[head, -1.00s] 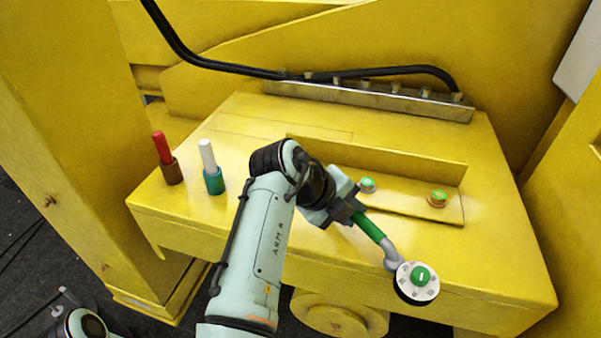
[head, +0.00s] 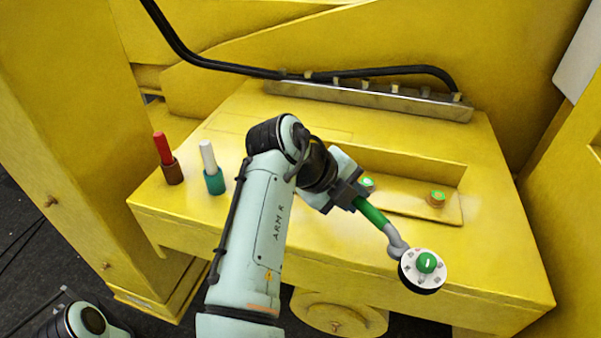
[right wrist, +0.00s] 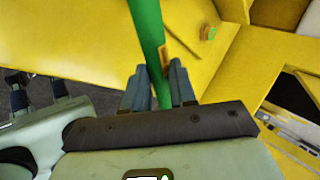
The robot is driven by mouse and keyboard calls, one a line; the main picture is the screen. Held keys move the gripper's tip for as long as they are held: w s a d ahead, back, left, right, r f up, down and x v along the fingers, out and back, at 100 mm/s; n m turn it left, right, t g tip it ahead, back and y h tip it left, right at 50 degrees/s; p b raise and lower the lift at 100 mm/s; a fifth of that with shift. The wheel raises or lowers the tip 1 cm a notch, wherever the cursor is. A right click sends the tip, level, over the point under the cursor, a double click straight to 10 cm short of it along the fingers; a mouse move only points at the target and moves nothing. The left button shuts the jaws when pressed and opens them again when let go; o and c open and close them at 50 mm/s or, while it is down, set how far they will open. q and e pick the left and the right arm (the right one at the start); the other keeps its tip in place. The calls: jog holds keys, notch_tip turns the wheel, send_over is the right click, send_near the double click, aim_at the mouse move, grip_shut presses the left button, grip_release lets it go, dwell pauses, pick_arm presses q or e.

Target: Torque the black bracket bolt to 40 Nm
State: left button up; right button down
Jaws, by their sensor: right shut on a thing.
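My right gripper (head: 354,194) is shut on the green handle (head: 371,211) of a torque tool. The handle also runs between the fingers in the right wrist view (right wrist: 150,45). A grey neck joins it to a round white dial head (head: 423,270) with a green centre, held over the front right of the yellow bench. Two green-marked bolts are on the yellow plate: one (head: 436,199) is clear of the tool, the other (head: 369,184) is just beside my gripper. I cannot make out a black bracket. Part of my left arm shows at the lower left; its jaw state is unclear.
A red marker in a brown holder (head: 172,172) and a white one in a green holder (head: 214,182) stand on the bench's left. A metal rail (head: 370,97) with black hoses runs along the back. A yellow post rises at left.

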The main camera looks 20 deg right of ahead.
jog(key=shift+r, duration=0.1)
jog(key=shift+r, duration=1.5)
